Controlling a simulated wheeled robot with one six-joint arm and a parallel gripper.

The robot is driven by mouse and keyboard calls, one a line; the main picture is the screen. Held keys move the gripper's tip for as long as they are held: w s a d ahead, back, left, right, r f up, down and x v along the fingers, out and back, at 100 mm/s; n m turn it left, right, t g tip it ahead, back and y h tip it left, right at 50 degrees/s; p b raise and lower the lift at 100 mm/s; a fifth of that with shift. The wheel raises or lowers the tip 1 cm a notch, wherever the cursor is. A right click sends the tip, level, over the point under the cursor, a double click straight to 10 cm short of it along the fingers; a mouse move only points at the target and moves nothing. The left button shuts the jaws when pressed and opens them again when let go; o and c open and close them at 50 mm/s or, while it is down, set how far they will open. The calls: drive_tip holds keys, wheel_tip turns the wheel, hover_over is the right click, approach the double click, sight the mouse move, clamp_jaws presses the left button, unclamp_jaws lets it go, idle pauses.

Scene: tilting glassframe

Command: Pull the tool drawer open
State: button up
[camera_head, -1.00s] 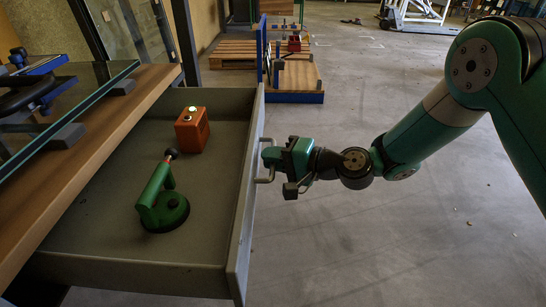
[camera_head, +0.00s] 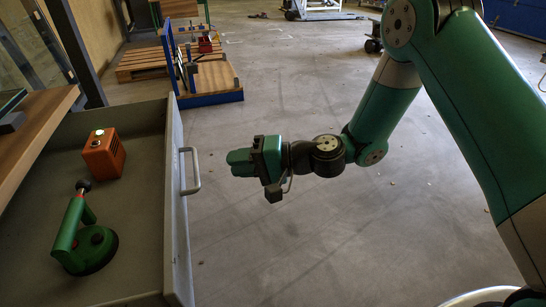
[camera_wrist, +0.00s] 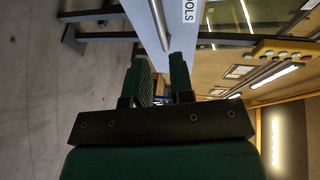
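The grey tool drawer (camera_head: 172,262) stands pulled well out from under the wooden worktop in the head view. A metal bar handle (camera_head: 194,172) is on its front. The handle (camera_wrist: 159,22) and a "TOOLS" label (camera_wrist: 188,12) show in the wrist view. My gripper (camera_head: 233,162) is to the right of the handle, apart from it. In the wrist view its two green fingers (camera_wrist: 160,78) are spread, with nothing between them. An orange box (camera_head: 103,155) and a green lifter with a round base (camera_head: 85,240) lie in the drawer.
The wooden worktop (camera_head: 40,128) is at the left, above the drawer. A blue-framed wooden rack (camera_head: 212,82) and pallets (camera_head: 140,65) stand behind. The concrete floor right of the drawer is clear around my arm.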

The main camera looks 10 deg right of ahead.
drive_tip(key=v, duration=0.7)
drive_tip(key=shift+d, duration=0.15)
drive_tip(key=shift+s, duration=0.1)
drive_tip(key=s+a+r+n+g+h, duration=0.1)
drive_tip(key=s+r+n+g+h, duration=0.3)
drive_tip(key=s+r+n, duration=0.3)
drive_tip(key=s+d+r+n+h, duration=0.1)
drive_tip(key=s+d+r+h, duration=0.1)
drive_tip(key=s+d+h, duration=0.35)
drive_tip(key=s+d+r+n+h, duration=0.1)
drive_tip(key=s+d+r+h, duration=0.15)
drive_tip(key=s, duration=0.55)
wheel_tip(320, 180, up, 26)
drive_tip(key=p, duration=2.6)
drive_tip(key=shift+s+d+y, duration=0.25)
drive_tip(key=shift+d+y, duration=0.1)
drive_tip(key=shift+y, duration=0.05)
